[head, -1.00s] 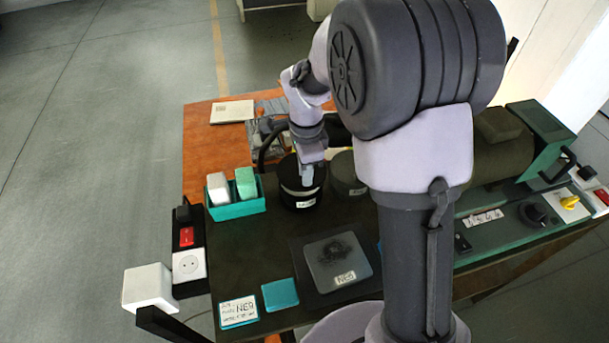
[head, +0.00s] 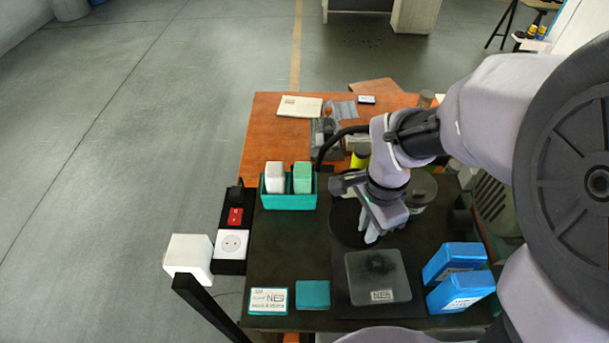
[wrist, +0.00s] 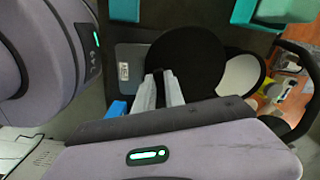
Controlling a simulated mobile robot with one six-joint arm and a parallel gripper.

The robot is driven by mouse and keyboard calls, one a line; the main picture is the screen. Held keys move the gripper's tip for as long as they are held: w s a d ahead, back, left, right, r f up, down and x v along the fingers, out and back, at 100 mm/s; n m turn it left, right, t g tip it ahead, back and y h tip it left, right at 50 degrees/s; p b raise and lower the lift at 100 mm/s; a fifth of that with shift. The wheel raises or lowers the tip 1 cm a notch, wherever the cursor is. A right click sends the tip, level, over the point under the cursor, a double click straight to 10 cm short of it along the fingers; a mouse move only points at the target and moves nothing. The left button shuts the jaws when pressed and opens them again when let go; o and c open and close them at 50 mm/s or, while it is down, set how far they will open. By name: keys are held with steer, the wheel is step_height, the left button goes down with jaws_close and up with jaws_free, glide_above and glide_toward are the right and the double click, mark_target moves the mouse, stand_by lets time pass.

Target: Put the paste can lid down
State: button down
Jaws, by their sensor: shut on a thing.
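The paste can lid is a round black disc (wrist: 190,58); it also shows in the head view (head: 344,226). My gripper (wrist: 160,82) is shut on its near edge and holds it above the bench; in the head view the gripper (head: 370,237) points down at the lid's right side. An open can with a pale inside (wrist: 241,76) shows beside and partly behind the lid in the wrist view. In the head view I cannot make that can out. A grey labelled plate (head: 378,290) lies in front of the lid, which partly overlaps it in the wrist view.
A teal holder (head: 289,202) with a white and a green block stands left. A greyish can (head: 424,185) stands behind my gripper. Blue boxes (head: 454,260) are at right, a teal block (head: 313,294) and a labelled card (head: 268,301) in front.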

steer(key=w+a+f+n+b, duration=0.1)
steer(key=w+a+n+b, duration=0.1)
steer(key=a+n, duration=0.45)
steer(key=w+a+f+n+b, duration=0.1)
steer(key=w+a+n, duration=0.2)
steer(key=a+n, duration=0.35)
steer(key=shift+n, duration=0.5)
step_height(320, 180, down, 10)
steer(key=b, duration=0.3)
steer(key=shift+d+f+b, duration=0.1)
steer(key=shift+d+b, duration=0.05)
steer(key=shift+b, duration=0.25)
steer(key=shift+s, duration=0.1)
steer(key=c, duration=1.8)
jaws_free()
steer(key=shift+f, duration=0.15)
steer(key=shift+c, duration=0.2)
steer(key=o, duration=0.4)
steer(key=shift+o, duration=0.2)
